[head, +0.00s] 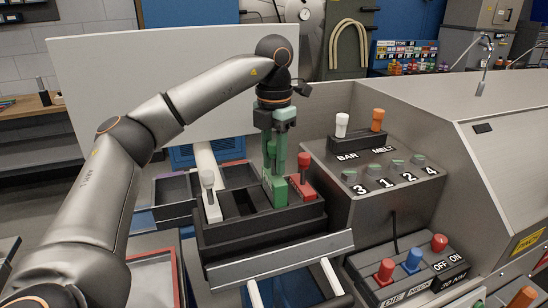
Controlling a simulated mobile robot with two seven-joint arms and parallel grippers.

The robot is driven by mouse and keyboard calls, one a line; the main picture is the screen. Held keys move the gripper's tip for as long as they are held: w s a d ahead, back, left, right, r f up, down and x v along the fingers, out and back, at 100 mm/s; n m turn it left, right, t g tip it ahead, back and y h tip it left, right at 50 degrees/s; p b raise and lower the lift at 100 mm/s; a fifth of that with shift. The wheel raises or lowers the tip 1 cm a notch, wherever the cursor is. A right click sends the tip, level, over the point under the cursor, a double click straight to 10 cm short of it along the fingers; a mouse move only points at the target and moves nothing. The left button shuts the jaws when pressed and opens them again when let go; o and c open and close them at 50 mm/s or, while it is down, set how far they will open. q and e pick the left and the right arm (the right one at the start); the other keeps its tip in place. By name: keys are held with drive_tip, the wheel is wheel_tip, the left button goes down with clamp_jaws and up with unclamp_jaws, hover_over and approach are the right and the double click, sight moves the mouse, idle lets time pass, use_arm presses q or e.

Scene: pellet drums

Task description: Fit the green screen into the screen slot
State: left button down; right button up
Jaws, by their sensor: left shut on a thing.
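My left gripper (272,168) points down over a black holder (265,230) and is shut on the green screen (279,190). The green screen's lower block shows at the holder's right half, just left of a red-handled piece (304,178). Whether it rests fully down in the holder cannot be told. A white piece with a grey knob (210,195) stands upright at the holder's left end. Dark openings (238,206) show between the white piece and the green screen. I cannot tell which opening is the screen slot. My right gripper is not in view.
A metal machine (370,190) with numbered buttons and white and orange BAR and MELT knobs stands close on the right. A control box (410,272) with red and blue knobs is in front of it. A metal bar (270,262) runs before the holder. Shallow bins (175,195) lie behind left.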

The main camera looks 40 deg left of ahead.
sight(274, 174)
use_arm(q)
drive_tip(key=shift+f+b, duration=1.05)
drive_tip(key=shift+f, duration=0.95)
drive_tip(key=c, duration=0.5)
unclamp_jaws()
drive_tip(key=shift+r, duration=0.4)
wheel_tip(274, 174, up, 12)
drive_tip(key=p, duration=0.5)
drive_tip(key=shift+f, duration=0.15)
